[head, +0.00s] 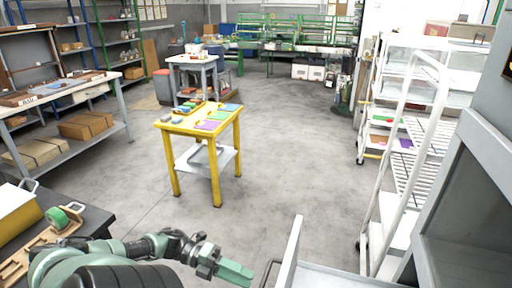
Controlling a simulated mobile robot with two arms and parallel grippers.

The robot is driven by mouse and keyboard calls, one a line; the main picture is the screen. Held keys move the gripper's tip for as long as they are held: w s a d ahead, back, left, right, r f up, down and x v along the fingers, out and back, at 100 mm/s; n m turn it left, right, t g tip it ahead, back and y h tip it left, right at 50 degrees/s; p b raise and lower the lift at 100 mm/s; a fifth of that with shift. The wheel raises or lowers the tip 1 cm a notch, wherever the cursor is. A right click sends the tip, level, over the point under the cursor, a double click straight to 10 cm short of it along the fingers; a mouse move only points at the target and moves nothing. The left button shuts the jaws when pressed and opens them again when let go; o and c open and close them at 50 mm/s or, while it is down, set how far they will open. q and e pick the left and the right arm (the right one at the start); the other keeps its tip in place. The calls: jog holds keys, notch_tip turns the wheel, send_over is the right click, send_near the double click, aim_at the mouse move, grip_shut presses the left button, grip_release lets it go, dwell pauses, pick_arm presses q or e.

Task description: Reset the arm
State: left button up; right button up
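My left arm comes in from the bottom left, stretched to the right. Its gripper (236,272), with pale green fingers, is low in the picture near the bottom edge, over the grey floor. The fingers lie close together from this angle, and I cannot tell whether there is a gap between them. I see nothing clearly held in it. My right gripper is not in view.
A dark bench (92,220) with a green roll (57,218) is at lower left. A yellow table (172,126) with small items stands mid-floor. A white cart (330,276) is right of the gripper; a white rack (436,130) stands beyond. Floor (290,150) between is clear.

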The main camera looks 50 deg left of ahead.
pick_arm(q)
jog(key=shift+v, duration=0.9)
